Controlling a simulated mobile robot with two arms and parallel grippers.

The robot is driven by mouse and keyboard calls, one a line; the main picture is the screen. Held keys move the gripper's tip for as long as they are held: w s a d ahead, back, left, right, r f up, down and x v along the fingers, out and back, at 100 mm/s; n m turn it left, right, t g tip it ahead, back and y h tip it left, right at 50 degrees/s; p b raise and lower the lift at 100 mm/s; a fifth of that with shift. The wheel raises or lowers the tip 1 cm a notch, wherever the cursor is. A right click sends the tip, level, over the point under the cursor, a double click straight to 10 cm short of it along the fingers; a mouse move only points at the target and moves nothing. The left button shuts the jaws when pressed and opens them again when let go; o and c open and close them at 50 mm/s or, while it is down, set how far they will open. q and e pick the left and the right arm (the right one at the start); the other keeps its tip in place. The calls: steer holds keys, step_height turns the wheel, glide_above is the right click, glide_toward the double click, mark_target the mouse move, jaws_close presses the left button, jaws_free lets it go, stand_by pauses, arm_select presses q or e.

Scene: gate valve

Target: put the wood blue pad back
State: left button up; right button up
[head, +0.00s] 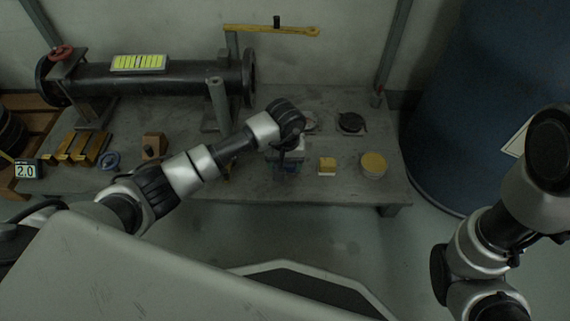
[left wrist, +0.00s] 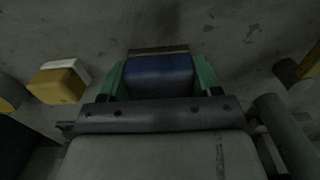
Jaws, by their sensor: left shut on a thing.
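The wood blue pad (left wrist: 160,78) shows in the left wrist view as a dark blue block with a brownish strip along its far edge. It sits between the two green fingers of my left gripper (left wrist: 161,70), which is shut on it. In the head view my left gripper (head: 287,167) points down at the table's front middle, with the wrist above it hiding most of the pad. I cannot tell whether the pad touches the tabletop. My right arm is at the right edge of the head view, and its gripper fingers are not visible.
On the grey table (head: 330,195), a yellow block (head: 327,165) and a round yellow-topped pad (head: 373,164) stand right of my left gripper. A dark disc (head: 351,122) lies behind.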

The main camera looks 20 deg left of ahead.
arm_select(q)
steer(key=shift+f, duration=0.1)
steer(key=o, duration=0.9)
step_height(320, 180, up, 12)
steer(key=p, duration=0.7)
steer(key=shift+d, duration=0.1)
